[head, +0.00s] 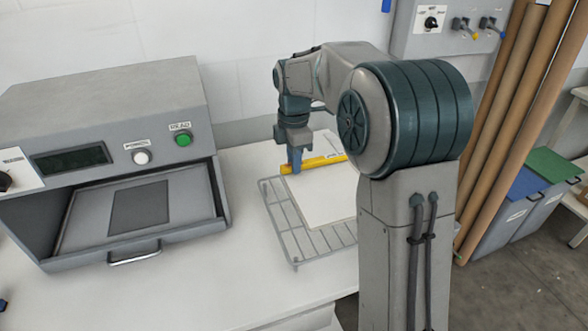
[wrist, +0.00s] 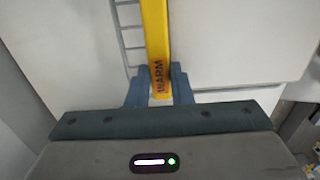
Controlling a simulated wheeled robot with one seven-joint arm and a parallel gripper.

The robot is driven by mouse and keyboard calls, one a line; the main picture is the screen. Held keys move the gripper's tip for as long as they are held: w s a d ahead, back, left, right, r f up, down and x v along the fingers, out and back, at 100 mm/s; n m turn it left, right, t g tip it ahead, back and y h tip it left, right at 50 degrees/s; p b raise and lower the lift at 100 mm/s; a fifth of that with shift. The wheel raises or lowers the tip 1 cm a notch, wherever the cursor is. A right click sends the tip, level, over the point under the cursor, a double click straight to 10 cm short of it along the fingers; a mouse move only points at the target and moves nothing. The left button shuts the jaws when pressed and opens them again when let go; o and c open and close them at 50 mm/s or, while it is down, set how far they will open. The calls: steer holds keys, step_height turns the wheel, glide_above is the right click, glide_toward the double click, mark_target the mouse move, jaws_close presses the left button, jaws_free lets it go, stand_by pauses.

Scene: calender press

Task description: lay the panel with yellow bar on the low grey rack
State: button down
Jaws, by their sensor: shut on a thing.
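The white panel (head: 318,195) with a yellow bar (head: 325,161) along its far edge lies over the low grey rack (head: 290,237), covering its right part. The rack's wires show bare at the left and front. My gripper (head: 295,165) is at the left part of the bar, shut on it. In the wrist view the yellow bar (wrist: 156,45) runs between the two blue fingers (wrist: 157,85) and bears the word WARM. The white panel (wrist: 235,45) spreads to its right. I cannot tell whether the panel touches the rack. My arm hides its right side.
A grey press (head: 110,120) with an open drawer (head: 140,212) stands left of the rack on the white table. A wall box (head: 445,28) with switches, leaning brown tubes (head: 520,120) and blue-lidded and green-lidded bins (head: 525,183) are at the right. Table space in front of the press is clear.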

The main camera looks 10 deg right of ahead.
steer(key=shift+w+f, duration=0.3)
steer(key=shift+f, duration=1.9)
steer(key=c, duration=1.3)
jaws_free()
steer(key=shift+f, duration=0.1)
